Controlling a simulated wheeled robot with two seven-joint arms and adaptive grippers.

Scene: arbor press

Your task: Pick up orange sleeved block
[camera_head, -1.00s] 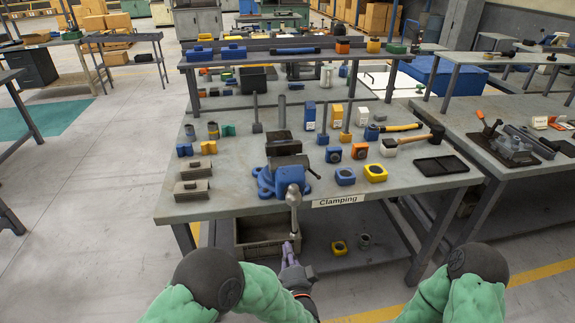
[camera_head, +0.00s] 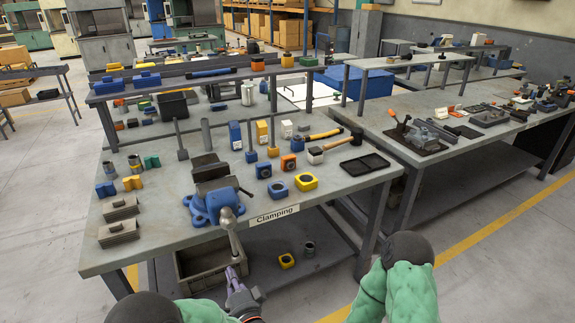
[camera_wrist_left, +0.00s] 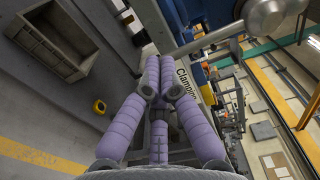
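An orange block (camera_head: 288,162) with a dark round opening in its front stands on the Clamping table, right of the vise and behind the yellow block. Another orange block (camera_head: 258,64) sits on the raised back shelf; I cannot tell whether it has a sleeve. My left gripper (camera_head: 234,273) is low at the table's front edge, below the vise handle and well apart from both orange blocks. In the left wrist view its purple fingers (camera_wrist_left: 160,68) come together at the tips with nothing seen between them. My right gripper is out of view.
The blue vise (camera_head: 212,193) stands at the front, its handle (camera_head: 232,232) hanging over the edge near my left gripper. Blue (camera_head: 278,189) and yellow (camera_head: 306,182) blocks, a hammer (camera_head: 330,147) and a black tray (camera_head: 365,164) surround the orange block. A crate (camera_head: 185,285) is underneath.

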